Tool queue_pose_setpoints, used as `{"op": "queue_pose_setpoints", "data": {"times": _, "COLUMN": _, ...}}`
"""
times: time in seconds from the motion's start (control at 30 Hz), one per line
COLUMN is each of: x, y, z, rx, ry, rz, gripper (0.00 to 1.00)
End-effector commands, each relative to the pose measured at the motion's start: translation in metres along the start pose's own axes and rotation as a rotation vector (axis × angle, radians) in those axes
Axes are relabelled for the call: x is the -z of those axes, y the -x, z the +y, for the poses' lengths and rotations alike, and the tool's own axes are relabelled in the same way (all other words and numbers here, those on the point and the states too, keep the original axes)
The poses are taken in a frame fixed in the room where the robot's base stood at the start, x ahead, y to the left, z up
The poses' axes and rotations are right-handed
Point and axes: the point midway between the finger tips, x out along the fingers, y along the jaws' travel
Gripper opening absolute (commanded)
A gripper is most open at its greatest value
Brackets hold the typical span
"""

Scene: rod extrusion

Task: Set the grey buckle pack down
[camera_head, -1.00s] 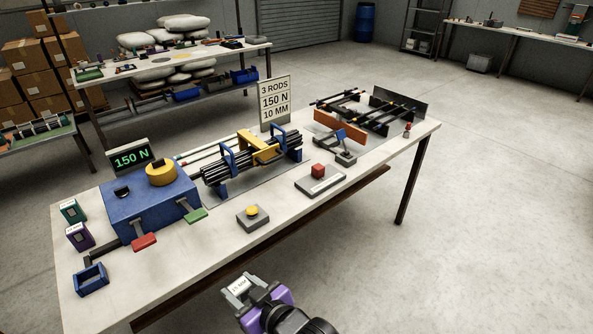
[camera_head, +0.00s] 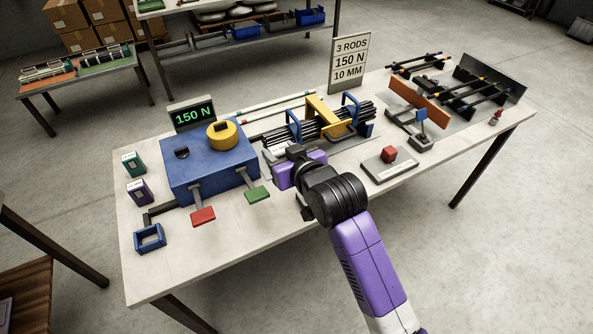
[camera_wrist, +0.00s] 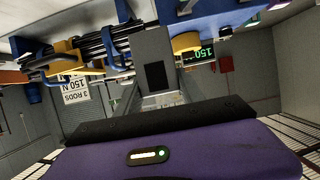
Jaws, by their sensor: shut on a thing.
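The grey buckle pack (camera_head: 274,149) is a small pale block with a light label. It is at the tip of my gripper (camera_head: 280,157), which is shut on it above the worktable (camera_head: 240,240), in front of the rod bundle (camera_head: 337,122). In the wrist view a grey block with a dark square (camera_wrist: 155,75) stands in front of my purple gripper body; I cannot tell whether it is the pack or a finger. My gripper hides much of the pack. I cannot make out whether the pack touches anything.
A blue machine (camera_head: 209,166) with red (camera_head: 203,216) and green (camera_head: 258,194) pedals stands left. Teal (camera_head: 134,164) and purple (camera_head: 140,192) packs and a blue open frame (camera_head: 149,238) are at the far left. A red button (camera_head: 389,154) is right. The front edge strip is largely clear.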

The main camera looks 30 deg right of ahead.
Motion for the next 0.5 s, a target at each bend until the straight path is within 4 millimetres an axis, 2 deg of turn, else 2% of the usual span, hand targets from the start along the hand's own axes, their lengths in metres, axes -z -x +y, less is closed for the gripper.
{"op": "queue_pose_setpoints", "data": {"times": 0.03, "x": -0.013, "y": -0.004, "z": 0.0, "rx": 0.0, "ry": -0.001, "rz": -0.004, "gripper": 0.0}}
{"op": "queue_pose_setpoints", "data": {"times": 0.3, "x": -0.073, "y": -0.03, "z": 0.0, "rx": 0.0, "ry": 0.0, "rz": -0.003, "gripper": 0.0}}
{"op": "queue_pose_setpoints", "data": {"times": 0.5, "x": -0.1, "y": -0.042, "z": 0.0, "rx": 0.0, "ry": 0.001, "rz": 0.002, "gripper": 0.0}}
